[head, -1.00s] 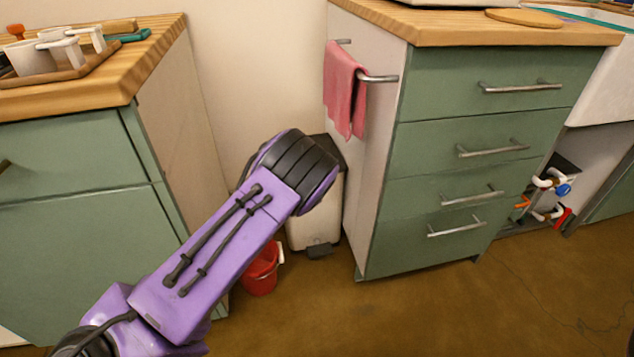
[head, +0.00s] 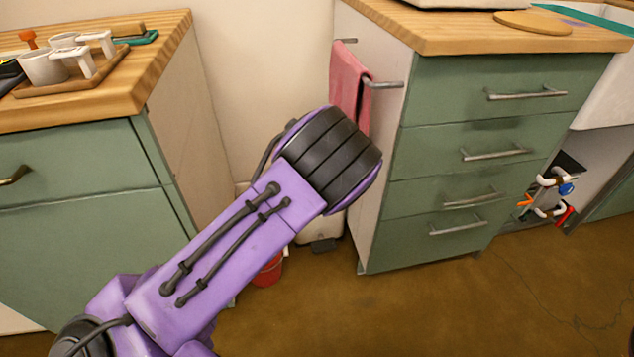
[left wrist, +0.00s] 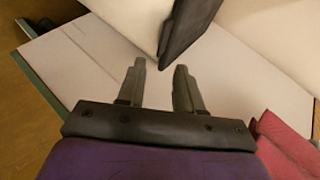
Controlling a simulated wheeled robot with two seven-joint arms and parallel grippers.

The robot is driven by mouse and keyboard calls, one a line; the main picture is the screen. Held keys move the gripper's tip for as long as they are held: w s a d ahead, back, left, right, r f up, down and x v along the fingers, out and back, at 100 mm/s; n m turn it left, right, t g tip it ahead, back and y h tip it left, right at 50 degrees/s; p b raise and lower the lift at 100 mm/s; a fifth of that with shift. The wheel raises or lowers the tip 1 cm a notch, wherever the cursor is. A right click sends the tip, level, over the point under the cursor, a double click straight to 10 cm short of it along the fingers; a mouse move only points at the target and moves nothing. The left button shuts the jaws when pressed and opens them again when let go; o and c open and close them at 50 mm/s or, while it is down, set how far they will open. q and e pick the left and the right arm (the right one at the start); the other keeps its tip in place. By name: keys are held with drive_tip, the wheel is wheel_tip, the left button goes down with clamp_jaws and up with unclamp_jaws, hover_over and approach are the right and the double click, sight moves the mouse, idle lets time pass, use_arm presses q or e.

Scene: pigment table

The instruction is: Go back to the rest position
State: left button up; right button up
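My left gripper (left wrist: 160,66) shows in the left wrist view with its two fingers apart and nothing held between them. Beyond the fingertips is a dark flat panel, and pale surfaces lie around it. In the head view my purple left forearm (head: 235,235) reaches up from the lower left, its black-banded joint in front of the gap between the two cabinets. The left gripper itself is hidden in that view. My right gripper is in neither view.
A pink towel (head: 349,88) hangs on the right cabinet's side rail; it also shows in the left wrist view (left wrist: 288,148). A bin (head: 321,229) and red bucket (head: 268,271) are mostly behind my arm. A tray (head: 72,86) with white cups stands on the left counter.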

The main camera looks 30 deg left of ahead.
use_arm(q)
drive_tip(key=s+d+f+n+g, duration=0.25)
drive_tip(key=s+f+n, duration=0.35)
drive_tip(key=s, duration=0.7)
drive_tip(key=s+d+f+n+g, duration=0.1)
drive_tip(key=s+f+n+g, duration=0.35)
drive_tip(key=s, duration=0.85)
drive_tip(key=s+d+f+n+g, duration=0.1)
drive_tip(key=s+d+f+n, duration=0.1)
drive_tip(key=s+f+n, duration=0.85)
wheel_tip(320, 180, up, 31)
drive_tip(key=s+m+p, duration=0.1)
drive_tip(key=m+p, duration=0.1)
drive_tip(key=p, duration=2.6)
drive_tip(key=shift+a+m, duration=0.15)
drive_tip(key=shift+m, duration=0.15)
